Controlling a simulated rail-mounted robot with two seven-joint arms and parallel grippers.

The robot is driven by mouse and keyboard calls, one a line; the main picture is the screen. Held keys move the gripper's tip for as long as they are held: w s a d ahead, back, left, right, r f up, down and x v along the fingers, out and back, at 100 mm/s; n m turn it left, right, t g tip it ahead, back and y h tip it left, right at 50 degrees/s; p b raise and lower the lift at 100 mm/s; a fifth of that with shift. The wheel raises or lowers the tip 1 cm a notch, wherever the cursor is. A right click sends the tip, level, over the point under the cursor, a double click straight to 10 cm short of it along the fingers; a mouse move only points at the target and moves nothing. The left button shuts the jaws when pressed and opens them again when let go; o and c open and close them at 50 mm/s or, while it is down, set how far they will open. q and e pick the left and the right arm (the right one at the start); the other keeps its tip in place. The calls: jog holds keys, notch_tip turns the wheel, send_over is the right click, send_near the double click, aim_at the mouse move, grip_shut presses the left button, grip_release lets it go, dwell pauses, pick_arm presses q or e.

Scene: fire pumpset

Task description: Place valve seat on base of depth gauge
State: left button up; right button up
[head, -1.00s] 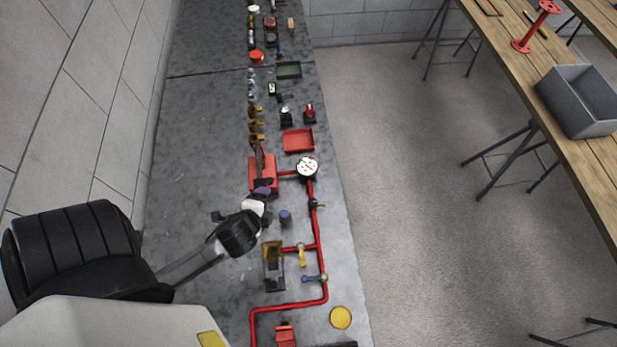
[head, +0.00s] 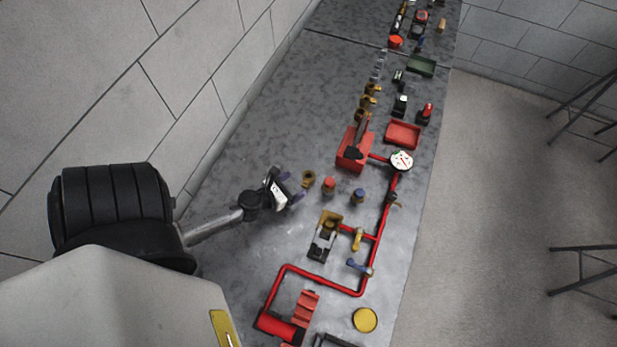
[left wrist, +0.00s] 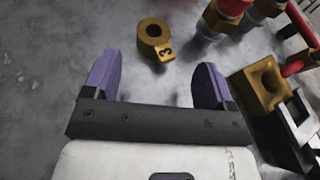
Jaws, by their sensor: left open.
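A brass ring with a tab marked 3, which looks like the valve seat (head: 309,179), lies flat on the grey bench; it also shows in the left wrist view (left wrist: 153,31). My left gripper (head: 292,187) is open and empty, just left of the ring in the head view. In the left wrist view its purple fingers (left wrist: 160,72) are spread, with the ring beyond the gap between them. I cannot tell for sure which piece is the depth gauge. My right gripper is not in view.
A red-capped fitting (head: 329,185) and a blue-capped one (head: 359,195) stand right of the ring. A brass and black fixture (head: 325,235) is nearer. Red pipe (head: 320,281) runs along the bench's right side. The bench left of the gripper is clear.

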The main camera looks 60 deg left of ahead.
aim_at(308, 179)
pick_arm(q)
jog(key=shift+x, duration=3.85)
jog(key=shift+f, duration=0.1)
jog(key=shift+c, duration=0.3)
jog(key=c, duration=1.1)
